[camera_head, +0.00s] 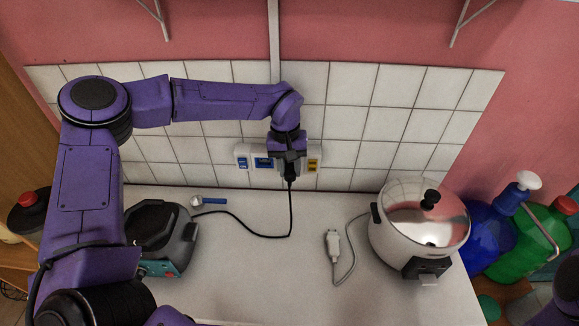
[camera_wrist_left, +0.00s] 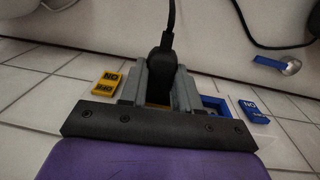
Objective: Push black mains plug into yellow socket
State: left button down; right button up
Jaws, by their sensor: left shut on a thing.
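My left gripper (camera_head: 288,158) is in front of the wall outlet strip, shut on the black mains plug (camera_head: 290,170). In the left wrist view the plug (camera_wrist_left: 160,66) sits between the two grey fingers (camera_wrist_left: 160,85), its cord leading away from the wall. The yellow socket is almost wholly hidden behind the gripper; a yellow sliver shows between the fingers. I cannot tell whether the plug's pins touch or enter it. The yellow switch (camera_head: 313,165) is beside the gripper on the right, the blue socket (camera_head: 263,162) on the left. My right gripper is out of view.
The black cord (camera_head: 262,236) runs to a dark grey appliance (camera_head: 182,245) on the white counter (camera_head: 250,275). A white plug (camera_head: 332,241) lies by a lidded white cooker (camera_head: 398,240). A blue-handled scoop (camera_head: 210,201) lies near the wall. Bottles stand at right.

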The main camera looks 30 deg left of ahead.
pick_arm(q)
jog(key=shift+w+r, duration=0.1)
jog(key=shift+w, duration=0.05)
jog(key=shift+c, duration=0.5)
grip_release()
notch_tip(320, 180, up, 3)
jog(key=p, duration=0.3)
jog(key=shift+a, duration=0.15)
jog(key=shift+a+r+p, duration=0.1)
jog(key=shift+r+p, duration=0.2)
jog(key=shift+r, duration=0.7)
jog(key=shift+a+r, duration=0.1)
jog(key=shift+r, duration=1.05)
